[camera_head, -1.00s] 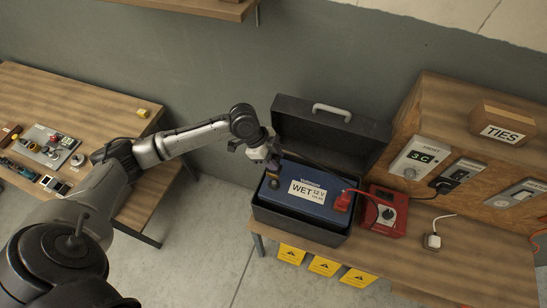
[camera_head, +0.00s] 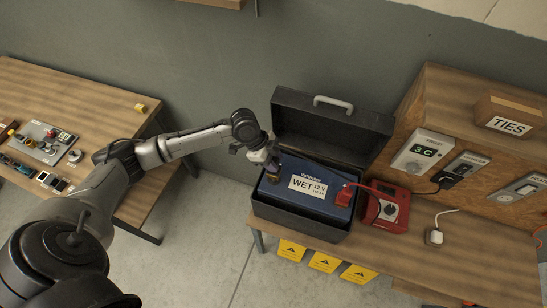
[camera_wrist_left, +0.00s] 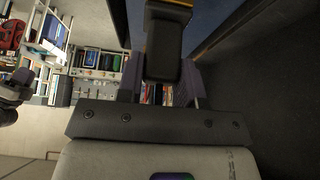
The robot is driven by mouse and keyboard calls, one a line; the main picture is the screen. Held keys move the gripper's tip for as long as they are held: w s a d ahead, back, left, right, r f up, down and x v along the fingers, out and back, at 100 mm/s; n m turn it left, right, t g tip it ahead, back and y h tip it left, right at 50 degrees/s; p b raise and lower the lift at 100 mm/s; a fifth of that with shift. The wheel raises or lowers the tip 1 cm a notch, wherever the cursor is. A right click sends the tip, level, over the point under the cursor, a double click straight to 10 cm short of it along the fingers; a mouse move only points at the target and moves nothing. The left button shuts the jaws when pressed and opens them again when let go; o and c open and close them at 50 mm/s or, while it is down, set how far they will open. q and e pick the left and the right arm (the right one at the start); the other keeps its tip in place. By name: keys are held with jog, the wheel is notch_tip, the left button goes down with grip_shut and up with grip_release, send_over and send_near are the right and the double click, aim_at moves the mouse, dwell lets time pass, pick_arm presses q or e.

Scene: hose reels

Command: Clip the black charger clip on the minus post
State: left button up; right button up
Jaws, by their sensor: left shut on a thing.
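The blue battery (camera_head: 315,208) labelled WET 12 V sits in an open black case on the right bench. A red clip (camera_head: 344,197) is at the battery's right end, with a red cable to the red charger (camera_head: 387,210). My left gripper (camera_head: 272,168) is over the battery's left end, shut on the black charger clip. In the left wrist view the black clip (camera_wrist_left: 165,45) stands between my fingers (camera_wrist_left: 160,88), with an orange edge at its top. The minus post is hidden, so I cannot tell whether the clip touches it.
The raised case lid (camera_head: 330,130) stands behind the battery. A left table (camera_head: 90,100) holds small parts.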

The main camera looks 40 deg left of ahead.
aim_at(272, 175)
pick_arm(q)
jog(key=shift+f, duration=0.35)
dwell(0.6)
dwell(0.7)
jog(key=shift+p, duration=0.7)
dwell(0.4)
dwell(0.4)
jog(key=shift+f+b, duration=0.55)
jog(key=shift+f, duration=0.45)
jog(key=shift+f+b, duration=0.5)
jog(key=shift+f, duration=0.4)
jog(key=o, duration=1)
